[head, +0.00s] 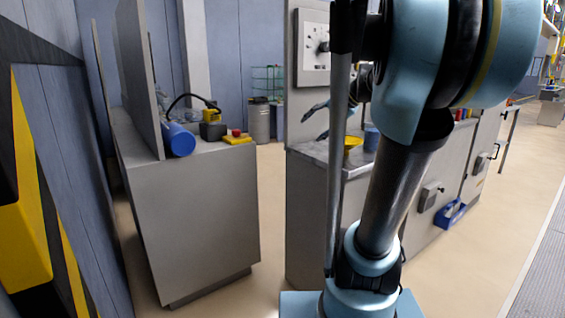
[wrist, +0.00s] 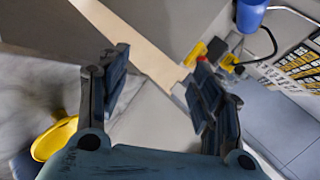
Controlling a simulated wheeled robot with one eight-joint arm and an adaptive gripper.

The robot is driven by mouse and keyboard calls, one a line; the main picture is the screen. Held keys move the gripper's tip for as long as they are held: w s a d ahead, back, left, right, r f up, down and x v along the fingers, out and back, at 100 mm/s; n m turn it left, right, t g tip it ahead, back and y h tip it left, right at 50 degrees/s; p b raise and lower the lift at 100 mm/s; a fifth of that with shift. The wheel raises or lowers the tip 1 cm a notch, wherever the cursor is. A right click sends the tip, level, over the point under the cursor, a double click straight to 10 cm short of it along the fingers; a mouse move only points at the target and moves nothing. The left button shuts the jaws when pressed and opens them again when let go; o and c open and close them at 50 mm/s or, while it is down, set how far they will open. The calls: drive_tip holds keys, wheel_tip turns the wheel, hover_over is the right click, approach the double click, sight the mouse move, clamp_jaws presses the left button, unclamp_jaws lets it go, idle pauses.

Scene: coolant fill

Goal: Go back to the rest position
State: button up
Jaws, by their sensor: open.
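My gripper (head: 318,122) shows in the head view in front of the machine, above the left end of its metal counter (head: 329,158). In the wrist view my gripper (wrist: 160,90) has its two fingers spread wide with nothing between them. A yellow funnel-like piece (head: 352,144) stands on the counter, to the right of and below the fingers. It also shows in the wrist view (wrist: 52,140) at the lower left, partly cut by the gripper body. A blue container (head: 371,139) is beside it, partly hidden by my arm.
A grey cabinet (head: 195,215) stands at the left with a blue cylinder (head: 178,140), a black hose and a yellow box with a red button (head: 237,137) on top. A floor gap separates it from the machine. A blue crate (head: 449,213) is low at the machine's right side.

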drive_tip(key=s+d+f+n+g+h, duration=0.2)
drive_tip(key=s+d+f+h, duration=0.1)
drive_tip(key=s+f, duration=0.9)
drive_tip(key=s+d+f+n+g+h, duration=0.2)
drive_tip(key=s+d+f+n+h, duration=0.1)
drive_tip(key=s+f, duration=0.9)
wheel_tip(320, 180, down, 3)
drive_tip(key=shift+d+r+h, duration=0.2)
drive_tip(key=shift+d+h, duration=0.4)
drive_tip(key=shift+h, duration=0.2)
